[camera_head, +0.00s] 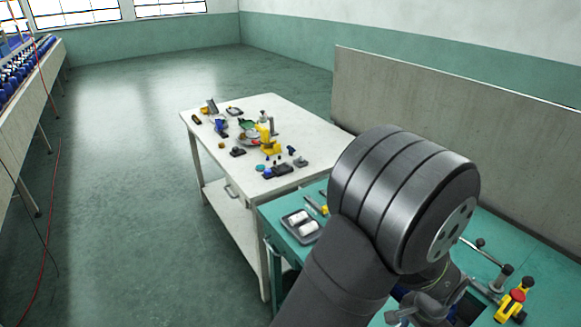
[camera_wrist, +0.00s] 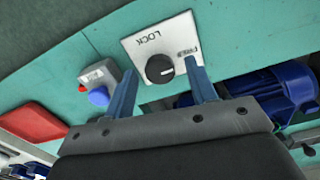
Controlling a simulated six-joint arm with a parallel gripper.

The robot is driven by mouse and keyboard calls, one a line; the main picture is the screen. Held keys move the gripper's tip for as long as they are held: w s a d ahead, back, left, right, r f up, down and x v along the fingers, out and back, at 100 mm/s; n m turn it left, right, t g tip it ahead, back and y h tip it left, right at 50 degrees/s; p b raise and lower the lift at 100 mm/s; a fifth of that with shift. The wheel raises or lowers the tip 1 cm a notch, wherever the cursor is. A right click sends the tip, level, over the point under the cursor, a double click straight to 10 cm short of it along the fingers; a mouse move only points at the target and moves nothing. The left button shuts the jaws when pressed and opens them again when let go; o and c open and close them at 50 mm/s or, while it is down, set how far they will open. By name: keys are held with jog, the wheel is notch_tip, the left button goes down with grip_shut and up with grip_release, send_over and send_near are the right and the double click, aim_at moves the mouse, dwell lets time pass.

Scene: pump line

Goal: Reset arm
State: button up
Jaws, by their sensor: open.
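My gripper (camera_wrist: 162,88) is open and empty in the wrist view, its two blue-grey fingers apart. Beyond and between the fingers is a black rotary knob (camera_wrist: 159,69) on a white plate (camera_wrist: 150,38) marked LOCK and FREE. The plate is on a green panel. I cannot tell whether a finger touches the plate. In the head view my arm (camera_head: 400,200) covers much of the green bench (camera_head: 530,240), and the knob does not show there. The gripper's fingers cannot be made out in that view.
A grey box with a red and a blue button (camera_wrist: 98,95) sits left of the plate. A blue motor (camera_wrist: 270,95) is at right, a red tray (camera_wrist: 28,122) at left. A grey tray with white cylinders (camera_head: 301,226) and a cluttered white table (camera_head: 205,140) stand beyond my arm.

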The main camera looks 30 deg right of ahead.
notch_tip(320, 180, up, 9)
jog(key=shift+r, duration=0.2)
